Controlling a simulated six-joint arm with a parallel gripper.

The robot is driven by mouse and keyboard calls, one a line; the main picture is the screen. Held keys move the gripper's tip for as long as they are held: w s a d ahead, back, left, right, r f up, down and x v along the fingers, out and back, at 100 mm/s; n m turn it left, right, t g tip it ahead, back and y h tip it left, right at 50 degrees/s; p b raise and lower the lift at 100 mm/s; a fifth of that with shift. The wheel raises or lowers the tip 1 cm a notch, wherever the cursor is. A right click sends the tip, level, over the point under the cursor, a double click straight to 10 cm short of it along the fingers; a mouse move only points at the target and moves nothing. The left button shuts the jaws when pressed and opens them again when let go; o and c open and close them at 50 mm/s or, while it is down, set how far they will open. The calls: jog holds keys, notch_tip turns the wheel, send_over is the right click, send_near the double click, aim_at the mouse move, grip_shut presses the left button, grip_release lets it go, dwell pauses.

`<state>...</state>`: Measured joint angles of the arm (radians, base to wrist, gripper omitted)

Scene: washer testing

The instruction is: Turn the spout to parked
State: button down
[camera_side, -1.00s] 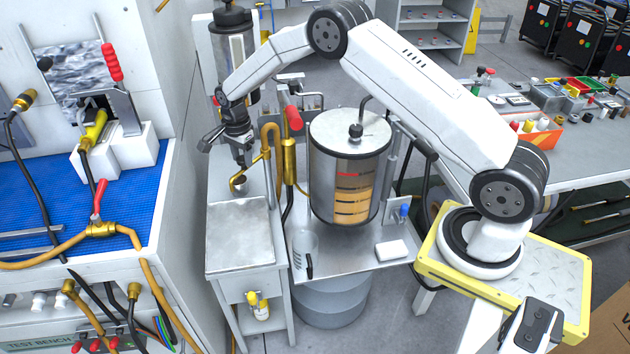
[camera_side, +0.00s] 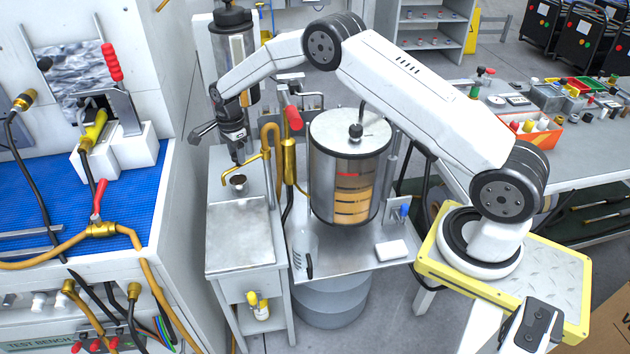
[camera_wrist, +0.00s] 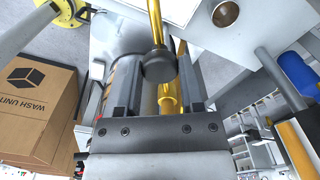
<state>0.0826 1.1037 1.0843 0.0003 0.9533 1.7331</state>
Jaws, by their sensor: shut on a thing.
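The spout (camera_side: 246,168) is a thin brass pipe. It bends over from the upright brass pipe and valve body (camera_side: 289,162) left of the clear tank, and its free end hangs toward the left, over the small side stand. My gripper (camera_side: 239,161) points down at the spout and is shut on it. In the wrist view, a dark round piece on a brass pipe (camera_wrist: 155,25) sits between my gripper's two fingers (camera_wrist: 159,85). The exact contact between fingers and spout is too small to see in the side view.
A small dark cup (camera_side: 238,180) sits by the spout's tip, behind the metal plate (camera_side: 238,235). The test bench wall (camera_side: 185,200) is close on the left.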

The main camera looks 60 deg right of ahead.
jog(key=w+d+m, duration=0.5)
jog(key=w+m, duration=0.1)
jog(key=m, duration=0.4)
jog(key=shift+d+m, duration=0.15)
jog(key=shift+m, duration=0.15)
jog(key=shift+d, duration=0.1)
dwell(0.5)
jog(key=shift+c, duration=1.1)
grip_release()
jog(key=shift+r, duration=0.1)
